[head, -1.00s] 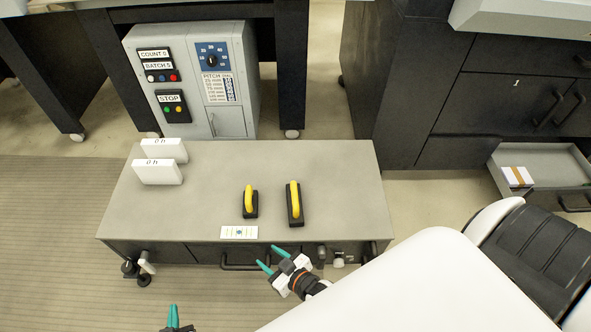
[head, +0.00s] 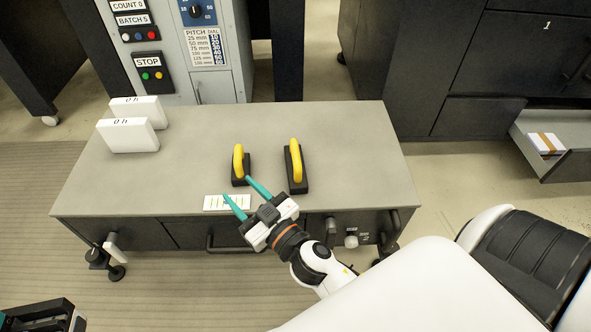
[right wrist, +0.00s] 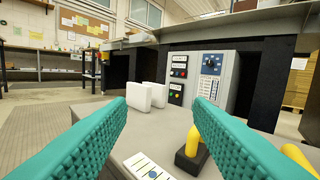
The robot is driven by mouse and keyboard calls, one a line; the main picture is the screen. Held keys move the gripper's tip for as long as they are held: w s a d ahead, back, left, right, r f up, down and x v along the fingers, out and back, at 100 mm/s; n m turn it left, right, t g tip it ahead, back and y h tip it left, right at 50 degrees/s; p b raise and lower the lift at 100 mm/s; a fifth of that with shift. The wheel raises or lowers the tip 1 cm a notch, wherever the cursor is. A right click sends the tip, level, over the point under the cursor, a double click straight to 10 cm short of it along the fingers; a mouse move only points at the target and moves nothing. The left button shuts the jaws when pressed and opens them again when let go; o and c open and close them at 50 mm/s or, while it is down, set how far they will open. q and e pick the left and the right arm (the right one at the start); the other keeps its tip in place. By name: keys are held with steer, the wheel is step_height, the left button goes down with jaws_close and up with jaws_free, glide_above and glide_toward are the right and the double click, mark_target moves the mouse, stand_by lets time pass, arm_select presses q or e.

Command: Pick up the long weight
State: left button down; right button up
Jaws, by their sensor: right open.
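The long weight (head: 297,182) has a long black base and a yellow handle, and stands on the grey cabinet top, right of a shorter weight (head: 239,165) of the same kind. My right gripper (head: 238,188) is open and empty over the cabinet's front edge, its teal fingertips close to the short weight and left of the long one. In the right wrist view, the short weight (right wrist: 190,157) shows by the right finger, and a yellow handle (right wrist: 300,155), apparently the long weight's, is partly hidden at lower right. My left gripper (head: 45,315) is cut off at lower left.
The cabinet top (head: 200,140) is mostly clear. Two white blocks (head: 127,136) stand at its left. A printed card (head: 227,202) lies at its front edge. A control box (head: 185,50) stands behind. An open drawer (head: 570,165) is at the right.

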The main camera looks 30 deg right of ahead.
steer(key=d+f+m+g+h, duration=0.2)
steer(key=d+f+m+h, duration=0.2)
steer(key=d+f+h, duration=0.35)
steer(key=m+h, duration=0.2)
steer(key=h, duration=0.2)
glide_toward(296, 159)
steer(key=shift+g, duration=0.3)
steer(key=x, duration=0.3)
steer(key=f+x, duration=0.1)
steer(key=x, duration=0.1)
steer(key=shift+w+d, duration=0.1)
steer(key=shift+d, duration=0.4)
steer(key=x, duration=0.4)
steer(key=shift+w+a+r, duration=0.15)
steer(key=shift+w+a, duration=0.05)
steer(key=shift+w, duration=0.25)
steer(key=shift+w+d, duration=0.25)
steer(key=shift+w, duration=0.25)
jaws_close()
steer(key=shift+r, duration=0.2)
